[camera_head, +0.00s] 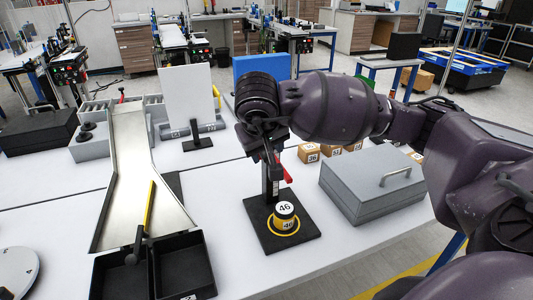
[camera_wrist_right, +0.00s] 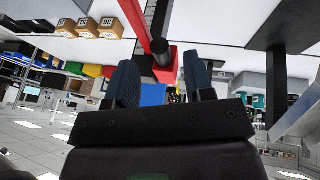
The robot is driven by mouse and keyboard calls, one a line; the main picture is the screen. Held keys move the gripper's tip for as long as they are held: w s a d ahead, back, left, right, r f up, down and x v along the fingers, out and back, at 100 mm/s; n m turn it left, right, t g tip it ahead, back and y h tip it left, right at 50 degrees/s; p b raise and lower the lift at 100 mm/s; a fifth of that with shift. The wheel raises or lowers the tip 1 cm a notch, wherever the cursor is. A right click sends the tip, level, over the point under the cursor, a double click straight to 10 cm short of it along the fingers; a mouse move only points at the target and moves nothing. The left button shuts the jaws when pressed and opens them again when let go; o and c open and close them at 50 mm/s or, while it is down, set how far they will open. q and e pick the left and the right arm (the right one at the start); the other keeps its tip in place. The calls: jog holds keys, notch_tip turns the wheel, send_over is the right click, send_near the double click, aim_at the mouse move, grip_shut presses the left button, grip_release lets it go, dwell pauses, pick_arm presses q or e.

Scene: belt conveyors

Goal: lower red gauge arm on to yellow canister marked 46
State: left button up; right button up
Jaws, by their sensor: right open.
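The yellow-and-black canister marked 46 (camera_head: 285,216) stands upright inside a yellow ring on a black base plate (camera_head: 262,236). A dark post rises behind it. The red gauge arm (camera_head: 287,174) shows in the head view as a small red piece above the canister, apart from its top. My right gripper (camera_head: 270,158) points down beside the post, and its wrist hides much of the gauge. In the right wrist view my right gripper (camera_wrist_right: 160,73) is open, and the red gauge arm (camera_wrist_right: 137,22) with a black rod appears between its fingers; contact cannot be told. My left gripper is out of view.
A grey case with a handle (camera_head: 372,186) stands right of the base plate. Numbered boxes (camera_head: 308,153) sit behind it. A metal chute (camera_head: 130,150) and black bins (camera_head: 183,272) lie left. White table shows in front of the plate.

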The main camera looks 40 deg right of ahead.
jog(key=shift+x, duration=1.4)
grip_shut()
